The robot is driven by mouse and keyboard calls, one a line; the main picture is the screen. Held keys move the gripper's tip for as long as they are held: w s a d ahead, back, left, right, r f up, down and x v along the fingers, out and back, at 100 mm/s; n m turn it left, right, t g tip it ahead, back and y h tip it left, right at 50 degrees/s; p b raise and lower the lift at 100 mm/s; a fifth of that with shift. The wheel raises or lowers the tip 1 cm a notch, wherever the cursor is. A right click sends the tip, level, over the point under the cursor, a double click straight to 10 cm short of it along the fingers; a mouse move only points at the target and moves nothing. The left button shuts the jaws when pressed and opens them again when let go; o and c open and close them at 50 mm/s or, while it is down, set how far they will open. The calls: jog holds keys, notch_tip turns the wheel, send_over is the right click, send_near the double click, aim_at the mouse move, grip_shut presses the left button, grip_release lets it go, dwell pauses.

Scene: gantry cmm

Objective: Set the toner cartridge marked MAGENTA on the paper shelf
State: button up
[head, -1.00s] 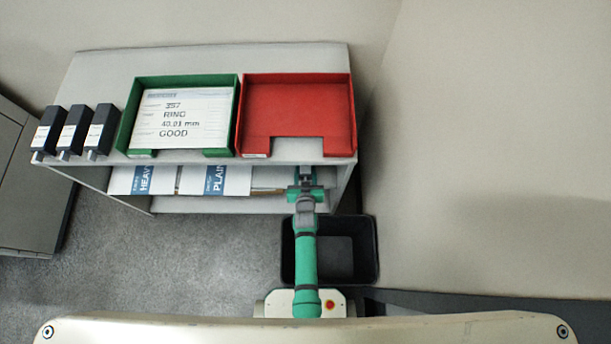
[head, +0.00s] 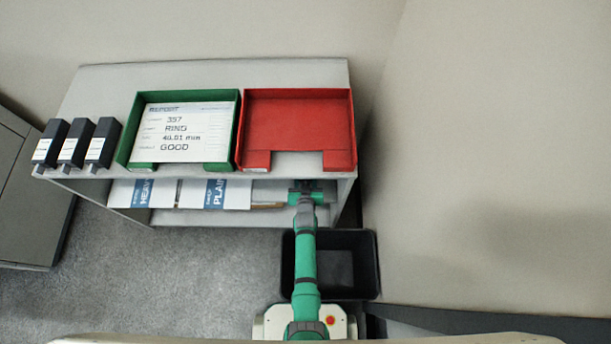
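Three black toner cartridges with white labels stand side by side on the left end of the shelf unit's top: a left one (head: 51,143), a middle one (head: 76,143) and a right one (head: 102,143). Their labels are too small to read, so I cannot tell which is MAGENTA. The paper shelf (head: 168,218) is the lower level, holding a HEAVY pack (head: 130,192) and a PLAIN pack (head: 235,194). My gripper reaches under the top board at the right end of that shelf. Its fingers are hidden, and I cannot see whether it holds anything.
A green tray (head: 124,150) with a printed RING sheet (head: 183,133) and a red tray (head: 297,92) stand on the top. A black bin (head: 368,268) is on the floor beside my arm. A grey cabinet (head: 30,210) stands left. Open floor lies between.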

jog(key=shift+f, duration=0.25)
jog(key=o, duration=1.5)
jog(key=shift+c, duration=0.2)
jog(key=shift+o, duration=0.5)
jog(key=shift+f, duration=0.1)
jog(key=shift+s, duration=0.15)
jog(key=shift+v, duration=0.95)
jog(key=v, duration=1.1)
dwell(0.4)
